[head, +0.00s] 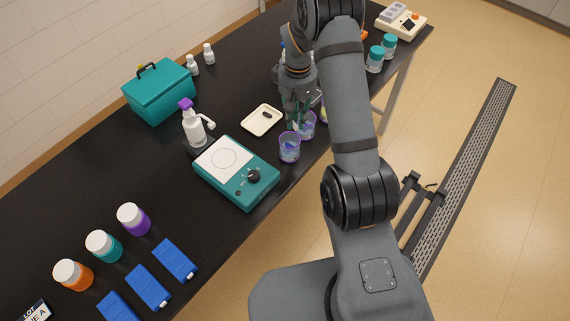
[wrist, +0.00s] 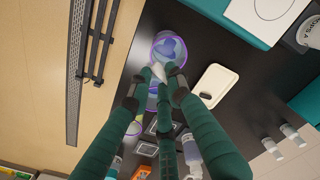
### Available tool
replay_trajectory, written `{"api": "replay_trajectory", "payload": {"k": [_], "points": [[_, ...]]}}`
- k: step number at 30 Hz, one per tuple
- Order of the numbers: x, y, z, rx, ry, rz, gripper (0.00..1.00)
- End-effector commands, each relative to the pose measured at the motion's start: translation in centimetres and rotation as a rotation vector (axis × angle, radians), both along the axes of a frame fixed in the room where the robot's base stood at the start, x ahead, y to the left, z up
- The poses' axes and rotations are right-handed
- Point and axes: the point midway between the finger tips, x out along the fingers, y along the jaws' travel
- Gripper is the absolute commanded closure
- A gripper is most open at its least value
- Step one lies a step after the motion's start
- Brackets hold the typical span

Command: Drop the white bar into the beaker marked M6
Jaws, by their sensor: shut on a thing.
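My gripper (wrist: 160,76) is shut on a small white bar (wrist: 157,71), which shows between the fingertips in the wrist view. Two clear beakers with purple rims stand close together near the bench's front edge: a nearer one (head: 289,151) and a farther one (head: 308,127). In the wrist view the nearer beaker (wrist: 168,44) lies just past the fingertips, and the other is partly behind the fingers. In the head view my gripper (head: 297,124) is over or beside the farther beaker; height is unclear. I cannot read M6 on either beaker. The bar cannot be made out in the head view.
A cream tray (head: 252,128) with a small dark piece lies left of the beakers. A teal stirrer plate (head: 238,188) and a spray bottle (head: 193,128) are farther left. Bottles and other items stand behind my arm.

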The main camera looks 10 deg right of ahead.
Motion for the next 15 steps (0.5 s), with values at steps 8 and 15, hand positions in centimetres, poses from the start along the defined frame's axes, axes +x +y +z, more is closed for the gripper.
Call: {"api": "replay_trajectory", "payload": {"k": [8,15], "points": [[1.2,-0.2,0.0,-0.001,0.001,0.203,0.92],[1.1,-0.1,-1.4,0.0,0.003,0.235,0.92]]}}
